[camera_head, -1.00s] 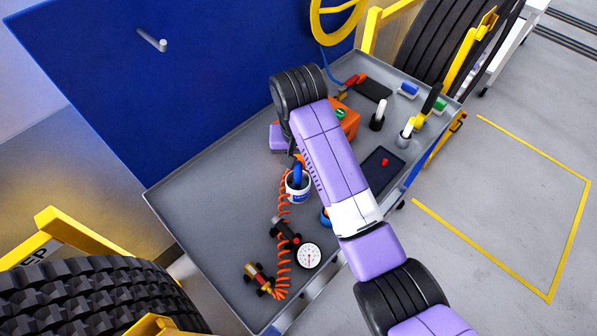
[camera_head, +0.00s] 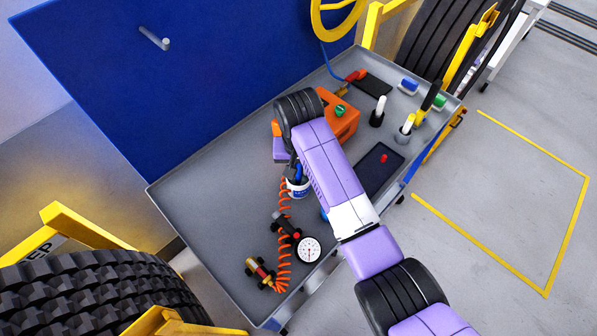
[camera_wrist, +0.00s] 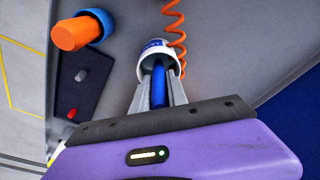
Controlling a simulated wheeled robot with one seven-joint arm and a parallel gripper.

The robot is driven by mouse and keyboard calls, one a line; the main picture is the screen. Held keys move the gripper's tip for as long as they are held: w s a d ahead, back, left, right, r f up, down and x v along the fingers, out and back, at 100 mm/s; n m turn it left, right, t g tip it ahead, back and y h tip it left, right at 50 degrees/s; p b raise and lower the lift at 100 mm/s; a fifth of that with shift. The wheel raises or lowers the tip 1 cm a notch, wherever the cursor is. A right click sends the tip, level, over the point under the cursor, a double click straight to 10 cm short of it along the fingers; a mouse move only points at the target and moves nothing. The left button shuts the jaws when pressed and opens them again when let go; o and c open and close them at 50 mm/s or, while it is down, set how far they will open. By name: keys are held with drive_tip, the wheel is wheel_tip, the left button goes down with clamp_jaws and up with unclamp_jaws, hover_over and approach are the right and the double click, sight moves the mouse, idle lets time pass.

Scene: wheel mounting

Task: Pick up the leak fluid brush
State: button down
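The leak fluid brush shows as a blue handle (camera_wrist: 158,86) standing in a white pot with a blue label (camera_wrist: 155,50) in the wrist view. My gripper (camera_wrist: 159,78) has one finger on each side of the handle and appears open, with narrow gaps beside it. The brush's lower end is hidden inside the pot. In the head view, the pot (camera_head: 298,189) stands on the grey cart, partly hidden by my arm, and the blue handle (camera_head: 298,170) shows just above it beside my wrist.
An orange coiled hose (camera_head: 284,228) runs close beside the pot to a pressure gauge (camera_head: 308,249). An orange tool (camera_head: 342,117), a dark tray (camera_head: 380,168) and a white-topped bottle (camera_head: 379,112) share the cart (camera_head: 190,205). The cart's left part is clear.

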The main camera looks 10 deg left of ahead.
drive_tip(key=shift+r, duration=0.15)
wheel_tip(320, 180, up, 12)
drive_tip(key=shift+b, duration=0.6)
wheel_tip(320, 180, up, 8)
drive_tip(key=p, duration=0.5)
drive_tip(key=shift+p, duration=0.35)
drive_tip(key=c, duration=2)
unclamp_jaws()
clamp_jaws()
